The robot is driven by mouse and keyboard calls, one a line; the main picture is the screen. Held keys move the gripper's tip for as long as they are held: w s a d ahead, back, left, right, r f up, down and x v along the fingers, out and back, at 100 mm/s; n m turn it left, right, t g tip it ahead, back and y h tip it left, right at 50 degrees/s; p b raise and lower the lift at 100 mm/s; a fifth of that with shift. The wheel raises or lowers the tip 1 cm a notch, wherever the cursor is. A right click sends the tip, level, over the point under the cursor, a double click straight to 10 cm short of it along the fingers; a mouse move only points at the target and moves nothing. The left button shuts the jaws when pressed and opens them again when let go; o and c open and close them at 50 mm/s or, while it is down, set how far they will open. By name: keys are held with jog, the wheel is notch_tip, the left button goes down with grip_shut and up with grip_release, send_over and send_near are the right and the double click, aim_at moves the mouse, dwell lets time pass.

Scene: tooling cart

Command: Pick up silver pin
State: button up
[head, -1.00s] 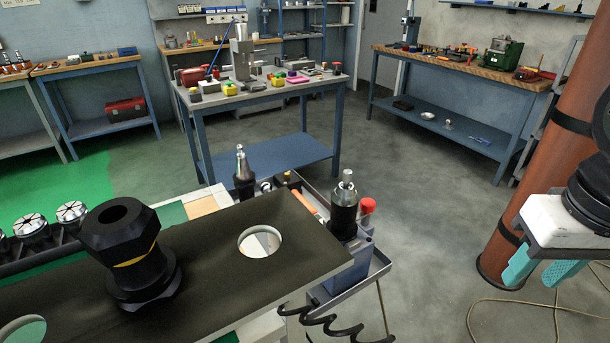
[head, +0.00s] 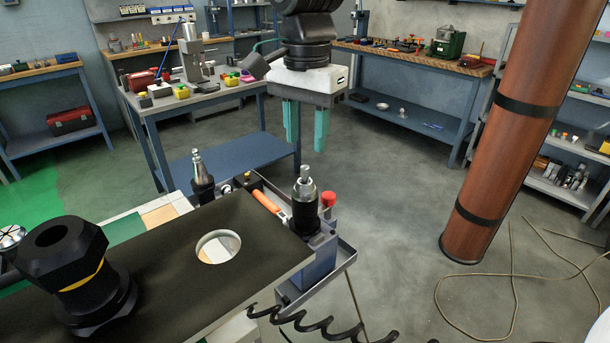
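A silver pin (head: 304,173) stands upright in the top of a black and silver tool holder (head: 304,205) at the right end of the cart. A second black holder with a pointed silver tip (head: 197,162) stands further left. My gripper (head: 307,146) hangs above the silver pin in the picture, its two teal fingers pointing down and apart, with nothing between them. The fingertips appear clear of the pin; how far they are from it in depth I cannot tell.
The cart's dark plate (head: 160,260) has a round hole and carries a large black collet holder (head: 65,265). An orange-handled tool (head: 267,202) and a red cap (head: 328,199) lie close to the pin's holder.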

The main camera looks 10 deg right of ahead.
aim_at(305, 166)
jog(key=f, duration=0.5)
jog(key=shift+s+a+f, duration=0.1)
jog(key=shift+s+f, duration=0.1)
jog(key=shift+c, duration=0.2)
grip_shut()
jog(key=shift+r, duration=0.1)
jog(key=shift+r, duration=0.55)
notch_tip(305, 166, up, 2)
jog(key=shift+r, duration=0.25)
jog(key=s+d+r, duration=0.1)
jog(key=s, duration=1.5)
jog(key=shift+r, duration=0.15)
